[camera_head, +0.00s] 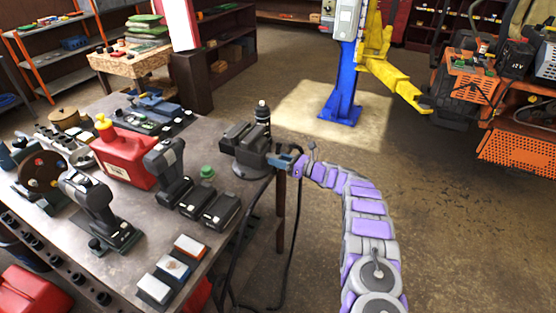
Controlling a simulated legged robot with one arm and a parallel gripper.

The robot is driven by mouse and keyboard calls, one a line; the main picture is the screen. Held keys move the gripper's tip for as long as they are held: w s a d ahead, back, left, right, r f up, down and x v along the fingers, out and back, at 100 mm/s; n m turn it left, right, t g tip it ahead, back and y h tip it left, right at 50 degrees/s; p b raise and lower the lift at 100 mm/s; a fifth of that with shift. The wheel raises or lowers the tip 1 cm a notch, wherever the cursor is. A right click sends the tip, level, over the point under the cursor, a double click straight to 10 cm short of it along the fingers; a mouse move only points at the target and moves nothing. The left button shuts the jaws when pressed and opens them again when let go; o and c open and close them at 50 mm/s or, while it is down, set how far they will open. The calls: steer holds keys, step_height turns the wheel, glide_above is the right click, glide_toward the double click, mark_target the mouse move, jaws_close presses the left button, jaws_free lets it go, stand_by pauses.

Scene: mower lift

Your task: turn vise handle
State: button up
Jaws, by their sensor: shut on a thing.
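A dark grey vise (246,148) sits at the right edge of the workbench, near its far right corner. My purple and grey arm reaches up from the bottom right, and my gripper (291,161) is at the right side of the vise, where its handle would be. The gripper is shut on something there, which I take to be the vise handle. The handle itself is small and mostly hidden behind the gripper, so its angle cannot be told.
The workbench (222,240) holds a red fuel can (124,158), cordless drills (93,205), dark battery packs (221,211) and a black bottle (262,112) beside the vise. A blue and yellow lift post (342,85) and an orange mower (520,150) stand beyond open floor.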

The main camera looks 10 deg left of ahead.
steer(key=shift+s+d+f+m, duration=0.1)
steer(key=shift+f+m, duration=0.45)
steer(key=shift+m, duration=0.05)
steer(key=o, duration=0.9)
steer(key=shift+o, duration=0.7)
steer(key=shift+r, duration=0.3)
steer(key=p+v, duration=0.2)
steer(key=v, duration=1.5)
steer(key=shift+d, duration=0.25)
